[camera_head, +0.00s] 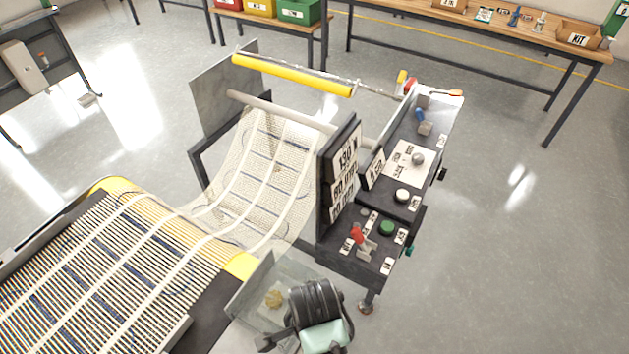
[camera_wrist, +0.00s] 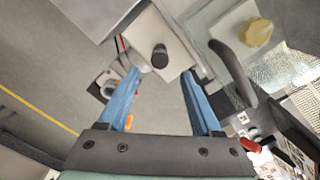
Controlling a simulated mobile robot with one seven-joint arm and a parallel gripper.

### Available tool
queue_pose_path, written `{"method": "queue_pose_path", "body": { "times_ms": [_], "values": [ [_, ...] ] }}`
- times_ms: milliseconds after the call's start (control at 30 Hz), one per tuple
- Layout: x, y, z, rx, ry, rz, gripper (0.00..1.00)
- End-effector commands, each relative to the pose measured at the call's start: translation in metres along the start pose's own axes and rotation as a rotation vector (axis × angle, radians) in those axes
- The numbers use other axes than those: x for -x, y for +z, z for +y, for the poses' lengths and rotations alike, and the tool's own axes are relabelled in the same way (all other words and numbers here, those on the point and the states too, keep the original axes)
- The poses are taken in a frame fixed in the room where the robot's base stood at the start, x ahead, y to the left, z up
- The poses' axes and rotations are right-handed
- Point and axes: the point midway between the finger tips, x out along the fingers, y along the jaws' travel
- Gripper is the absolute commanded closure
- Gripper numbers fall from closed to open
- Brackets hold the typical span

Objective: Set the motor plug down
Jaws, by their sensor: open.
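My gripper (camera_wrist: 161,74) is open, its two blue fingers spread wide with nothing between the tips. A short black cylinder (camera_wrist: 160,56) shows beyond the fingertips, on a pale square surface (camera_wrist: 170,28). It may be the motor plug, but I cannot tell for sure. Whether the fingers touch anything is unclear; they appear apart from the cylinder. In the head view my wrist (camera_head: 318,305) is at the bottom centre, in front of the control box, and hides the fingers.
A clear panel with a yellowish lump (camera_head: 274,298) stands left of my wrist. Mesh (camera_head: 265,165) hangs from the machine's roller. Open floor (camera_head: 500,260) lies at right.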

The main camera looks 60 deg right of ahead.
Motion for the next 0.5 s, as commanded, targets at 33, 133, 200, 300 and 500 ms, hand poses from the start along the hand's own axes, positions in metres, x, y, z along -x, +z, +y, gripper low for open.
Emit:
{"method": "queue_pose_path", "body": {
  "times_ms": [33,133,200,300,500],
  "values": [
    [0.010,0.000,-0.001,0.001,-0.004,0.000,0.34],
    [0.026,0.000,-0.001,0.001,-0.004,0.000,0.34],
    [0.034,0.001,-0.001,0.001,-0.004,0.000,0.34],
    [0.040,0.000,-0.001,0.001,-0.002,0.000,0.34],
    [0.043,0.000,0.000,0.001,0.000,0.000,0.34]
  ]
}}
